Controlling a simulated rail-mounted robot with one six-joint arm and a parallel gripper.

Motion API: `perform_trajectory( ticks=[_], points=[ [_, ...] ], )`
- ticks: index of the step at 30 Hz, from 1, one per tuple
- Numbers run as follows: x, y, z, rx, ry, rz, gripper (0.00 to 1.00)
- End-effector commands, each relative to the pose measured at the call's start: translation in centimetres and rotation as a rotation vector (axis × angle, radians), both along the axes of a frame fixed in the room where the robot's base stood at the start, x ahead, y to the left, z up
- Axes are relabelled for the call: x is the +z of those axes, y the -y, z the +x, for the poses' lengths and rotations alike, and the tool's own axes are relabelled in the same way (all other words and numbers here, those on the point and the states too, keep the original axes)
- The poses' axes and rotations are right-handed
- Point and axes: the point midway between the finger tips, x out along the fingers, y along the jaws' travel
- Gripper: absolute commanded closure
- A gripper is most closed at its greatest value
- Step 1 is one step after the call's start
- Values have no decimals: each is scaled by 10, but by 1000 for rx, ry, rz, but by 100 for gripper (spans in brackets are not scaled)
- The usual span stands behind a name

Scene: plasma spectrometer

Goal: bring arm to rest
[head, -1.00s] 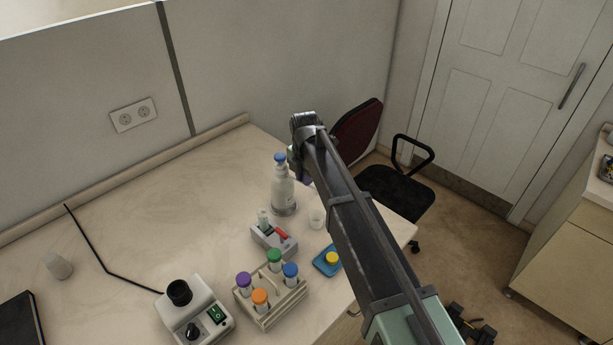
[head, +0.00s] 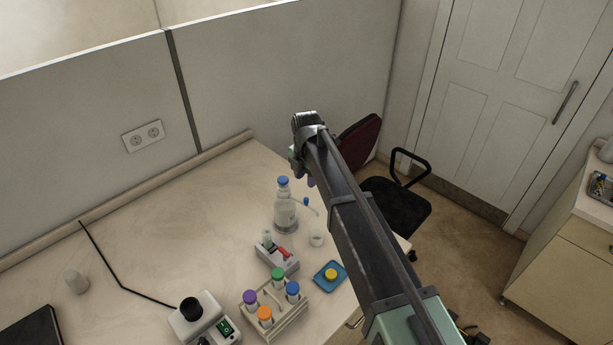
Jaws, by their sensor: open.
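My arm (head: 365,235) reaches up and away over the right edge of the desk in the head view. Its wrist end (head: 308,128) is in front of the grey partition, above and behind the bottle. My gripper (head: 303,172) shows only in small part below the wrist, mostly hidden behind my arm. It is open, and I see nothing held in it.
On the desk (head: 180,215) stand a blue-capped wash bottle (head: 285,210), a small clear cup (head: 317,238), a grey device with a red switch (head: 278,257), a blue dish (head: 328,280), a tube rack (head: 290,315) and a white mixer (head: 205,322). An office chair (head: 400,205) stands behind my arm.

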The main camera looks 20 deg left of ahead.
Motion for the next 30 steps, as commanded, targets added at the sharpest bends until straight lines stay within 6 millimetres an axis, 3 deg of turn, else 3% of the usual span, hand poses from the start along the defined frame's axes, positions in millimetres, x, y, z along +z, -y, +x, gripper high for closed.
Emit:
perform_trajectory(
  ticks=[1, 2, 17, 20, 22, 24, 26, 30],
  points=[
    [15, 0, 0, 0, 0, 0, 57],
    [16, 0, 0, 0, 0, 0, 57],
    [13, 0, 0, -28, 0, 0, 57],
    [13, 0, 0, -203, 0, 0, 57],
    [13, 8, -9, -439, 0, 0, 57],
    [10, 34, -33, -754, 0, -1, 57],
    [-2, 80, -48, -1085, 1, -1, 57],
    [-39, 216, -77, -1852, 1, 0, 57]
  ],
)
